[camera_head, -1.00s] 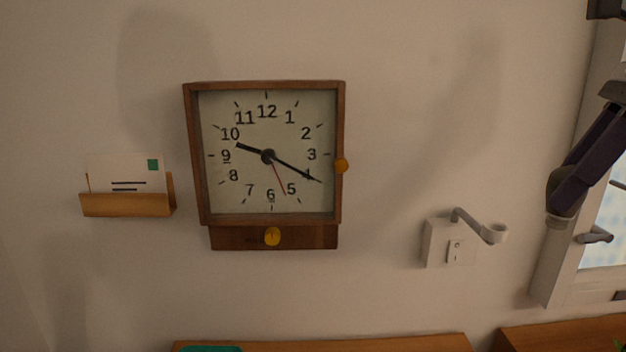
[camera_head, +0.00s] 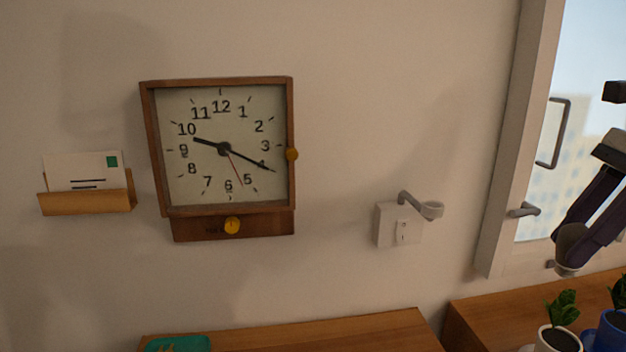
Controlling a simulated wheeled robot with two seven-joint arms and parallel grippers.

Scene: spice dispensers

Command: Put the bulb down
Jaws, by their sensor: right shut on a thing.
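My right gripper (camera_head: 583,232) comes in at the right edge with its dark fingers slanting down to the left. It is shut on the bulb (camera_head: 569,248), a dull grey-brown rounded thing with a paler end pointing down. The bulb is in the air in front of the window, above the wooden surface at the lower right. The fingers hide part of it. My left gripper is not in view.
Two potted plants, one in a white pot (camera_head: 558,341) and one in a blue pot (camera_head: 611,332), stand below the gripper. A window handle (camera_head: 524,210) juts out nearby. A wooden top (camera_head: 300,331) with a teal item (camera_head: 178,344) is at the bottom. A clock (camera_head: 222,212) hangs left.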

